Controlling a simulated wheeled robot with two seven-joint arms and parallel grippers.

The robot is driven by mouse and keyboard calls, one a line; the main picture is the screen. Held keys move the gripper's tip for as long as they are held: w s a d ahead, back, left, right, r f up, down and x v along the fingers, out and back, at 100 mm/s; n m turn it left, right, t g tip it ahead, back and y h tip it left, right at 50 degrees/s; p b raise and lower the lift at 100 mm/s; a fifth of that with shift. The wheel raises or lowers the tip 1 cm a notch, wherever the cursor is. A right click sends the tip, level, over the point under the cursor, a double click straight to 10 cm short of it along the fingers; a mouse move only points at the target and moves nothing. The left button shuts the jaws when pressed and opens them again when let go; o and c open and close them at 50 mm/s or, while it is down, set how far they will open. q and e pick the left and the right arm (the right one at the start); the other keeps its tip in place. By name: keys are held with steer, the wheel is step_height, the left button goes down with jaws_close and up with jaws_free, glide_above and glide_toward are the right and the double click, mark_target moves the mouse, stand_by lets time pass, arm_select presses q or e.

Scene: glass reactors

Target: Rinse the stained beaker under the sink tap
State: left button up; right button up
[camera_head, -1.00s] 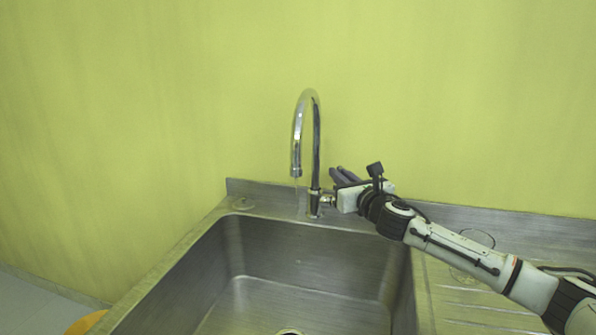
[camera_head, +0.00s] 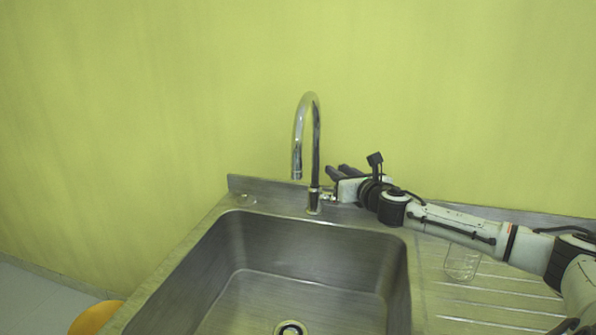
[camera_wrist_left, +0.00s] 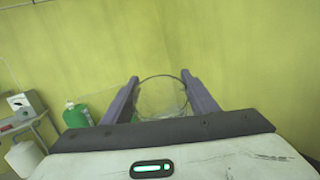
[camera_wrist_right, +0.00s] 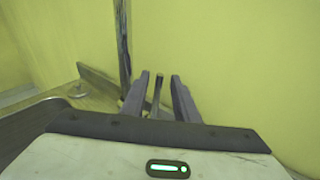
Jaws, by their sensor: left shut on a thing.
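A clear glass beaker (camera_wrist_left: 160,98) shows between the fingers of my left gripper (camera_wrist_left: 160,92) in the left wrist view; the gripper is shut on it. I cannot make out a stain. The left gripper is outside the head view. The chrome gooseneck tap (camera_head: 316,140) stands at the back rim of the steel sink (camera_head: 300,248), with no water visible under its spout. My right gripper (camera_head: 338,172) is beside the tap's base at its handle. In the right wrist view the tap lever (camera_wrist_right: 157,90) shows between the right gripper's (camera_wrist_right: 160,85) parted fingers.
A clear glass vessel (camera_head: 462,262) stands on the ribbed draining board (camera_head: 500,300), beside my right arm. An orange object (camera_head: 95,318) is at lower left. The basin is empty around its drain (camera_head: 290,328).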

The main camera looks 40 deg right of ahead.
steer(key=shift+a, duration=0.1)
